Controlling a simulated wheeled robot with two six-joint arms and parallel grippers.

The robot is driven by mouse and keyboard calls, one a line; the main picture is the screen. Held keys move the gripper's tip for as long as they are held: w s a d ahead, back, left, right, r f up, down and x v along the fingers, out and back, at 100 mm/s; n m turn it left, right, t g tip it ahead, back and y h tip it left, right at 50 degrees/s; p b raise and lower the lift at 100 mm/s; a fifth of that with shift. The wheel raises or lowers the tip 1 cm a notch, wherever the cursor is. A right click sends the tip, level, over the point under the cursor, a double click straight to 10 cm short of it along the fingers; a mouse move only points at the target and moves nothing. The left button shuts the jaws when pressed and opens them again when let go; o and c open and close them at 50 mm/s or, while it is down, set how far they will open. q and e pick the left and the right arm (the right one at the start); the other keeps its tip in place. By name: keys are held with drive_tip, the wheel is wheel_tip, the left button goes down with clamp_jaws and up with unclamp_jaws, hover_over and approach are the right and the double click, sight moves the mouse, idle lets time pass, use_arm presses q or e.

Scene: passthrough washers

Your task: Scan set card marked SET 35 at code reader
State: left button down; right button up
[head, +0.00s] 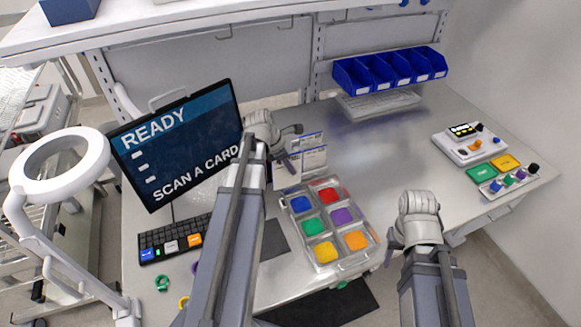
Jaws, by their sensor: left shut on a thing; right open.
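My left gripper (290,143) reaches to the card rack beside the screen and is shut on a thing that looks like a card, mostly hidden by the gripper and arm. White set cards (311,160) stand upright just right of the gripper; their print is too small to read, so I cannot tell which is SET 35. The screen (180,140) reads READY and SCAN A CARD. I cannot pick out the code reader for certain. My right gripper (396,252) is open and empty at the bench's front, right of the parts tray.
A tray (372,262) with several coloured blocks lies mid-bench. A small device (470,145) and coloured buttons (495,172) are at the right. A keyboard (172,238) and a ring lamp (52,178) are at the left. The back-right bench is clear.

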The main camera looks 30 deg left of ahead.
use_arm(q)
drive_tip(key=w+a+f+b, duration=0.3)
drive_tip(key=a+f+b, duration=0.1)
drive_tip(key=f+b, duration=0.5)
drive_tip(key=shift+w+f, duration=0.2)
drive_tip(key=shift+w, duration=0.2)
drive_tip(key=shift+s, duration=0.1)
idle(0.4)
